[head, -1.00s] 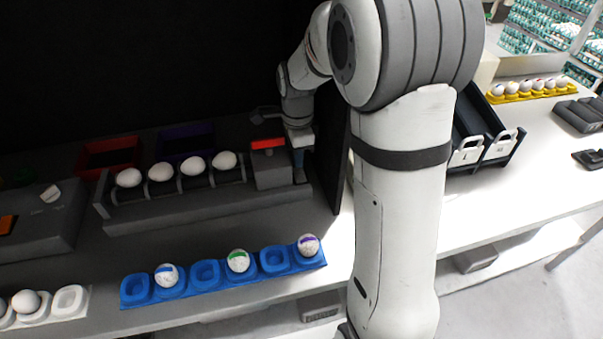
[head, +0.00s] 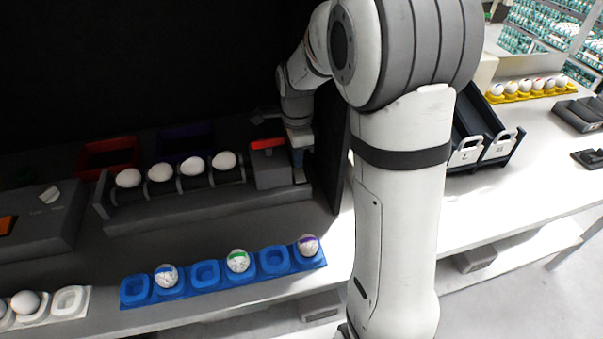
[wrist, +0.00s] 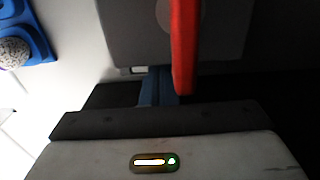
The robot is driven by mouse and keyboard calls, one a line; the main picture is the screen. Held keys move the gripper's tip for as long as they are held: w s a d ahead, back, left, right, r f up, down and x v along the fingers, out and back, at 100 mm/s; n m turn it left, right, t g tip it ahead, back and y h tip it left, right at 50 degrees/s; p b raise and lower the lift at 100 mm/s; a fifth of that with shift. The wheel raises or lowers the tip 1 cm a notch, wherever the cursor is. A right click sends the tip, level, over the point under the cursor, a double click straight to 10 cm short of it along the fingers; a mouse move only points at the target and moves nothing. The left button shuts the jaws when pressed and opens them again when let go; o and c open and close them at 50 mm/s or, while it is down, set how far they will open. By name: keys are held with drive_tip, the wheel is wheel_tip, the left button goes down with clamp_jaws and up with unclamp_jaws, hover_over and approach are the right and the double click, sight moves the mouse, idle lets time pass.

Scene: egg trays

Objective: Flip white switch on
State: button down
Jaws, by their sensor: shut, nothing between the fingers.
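A white switch knob (head: 48,194) sits on top of a dark grey control box (head: 38,228) at the far left, with small markings beside it that I cannot read. My gripper (head: 298,160) is far to its right, pointing down beside a grey block (head: 270,178) with a red bar (head: 266,143) on top. In the wrist view, the blue fingers (wrist: 158,88) are together with nothing between them, close to the grey block (wrist: 150,35). The red bar (wrist: 184,50) stands right of the fingers. The white switch knob is not in the wrist view.
White eggs (head: 193,165) rest on a dark roller stand (head: 150,214). A blue tray (head: 205,274) with several marked eggs lies in front. A dark upright panel (head: 332,160) is right of my gripper. An orange button (head: 6,224) is on the control box.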

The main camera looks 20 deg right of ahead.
drive_tip(key=shift+f+b, duration=0.65)
drive_tip(key=shift+f, duration=0.3)
idle(0.4)
drive_tip(key=shift+r, duration=0.15)
drive_tip(key=shift+r+p, duration=2.7)
drive_tip(key=shift+r, duration=0.75)
drive_tip(key=shift+f, duration=0.1)
